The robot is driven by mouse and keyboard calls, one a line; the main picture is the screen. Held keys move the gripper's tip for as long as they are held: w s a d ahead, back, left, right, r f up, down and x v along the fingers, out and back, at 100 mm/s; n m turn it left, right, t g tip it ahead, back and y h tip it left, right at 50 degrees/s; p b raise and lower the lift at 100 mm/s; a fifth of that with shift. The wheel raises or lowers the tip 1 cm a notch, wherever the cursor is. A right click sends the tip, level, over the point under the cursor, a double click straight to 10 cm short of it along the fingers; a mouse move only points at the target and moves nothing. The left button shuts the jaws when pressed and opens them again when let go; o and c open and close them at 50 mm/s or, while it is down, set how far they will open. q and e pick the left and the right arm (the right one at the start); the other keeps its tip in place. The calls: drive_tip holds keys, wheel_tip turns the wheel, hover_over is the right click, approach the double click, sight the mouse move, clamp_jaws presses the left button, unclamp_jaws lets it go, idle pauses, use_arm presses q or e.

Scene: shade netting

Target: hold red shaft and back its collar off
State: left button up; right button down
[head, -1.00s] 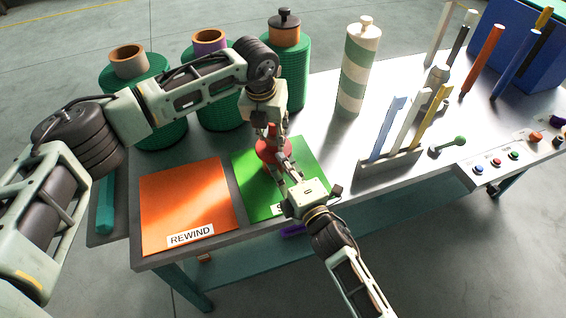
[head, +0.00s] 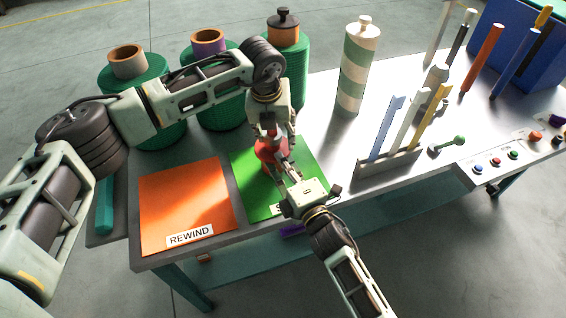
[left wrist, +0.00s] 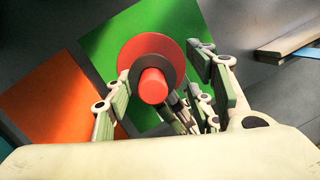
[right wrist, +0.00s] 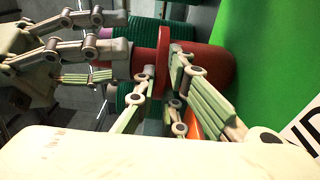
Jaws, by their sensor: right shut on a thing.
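The red shaft (head: 268,158) stands upright on the green mat; its round tip and wide red flange show in the left wrist view (left wrist: 154,88). A dark collar (left wrist: 168,70) sits around it, above the flange. My left gripper (head: 273,136) is above the shaft, pointing down. Its fingers (left wrist: 166,85) are open on either side of the collar, apart from it. The fingers hide part of the shaft.
An orange mat (head: 185,205) marked REWIND lies left of the green mat (head: 247,200). Green netting rolls (head: 150,105) stand behind. A striped roll (head: 356,75), a tool rack (head: 390,168) and a button panel (head: 500,168) are to the right.

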use_arm(q)
drive_tip(key=shift+w+a, duration=0.1)
drive_tip(key=shift+a, duration=0.15)
drive_tip(key=shift+w+v, duration=0.15)
drive_tip(key=shift+v, duration=0.55)
drive_tip(key=shift+w+v, duration=0.15)
drive_tip(key=shift+v, duration=0.5)
drive_tip(key=shift+r, duration=0.1)
drive_tip(key=m, duration=0.5)
drive_tip(key=shift+m+g+h, duration=0.3)
drive_tip(key=shift+g+h, duration=0.1)
drive_tip(key=shift+s+a+x, duration=0.1)
drive_tip(key=shift+x, duration=0.65)
drive_tip(key=shift+s+a+x, duration=0.1)
drive_tip(key=shift+a+x, duration=0.05)
drive_tip(key=shift+x, duration=0.6)
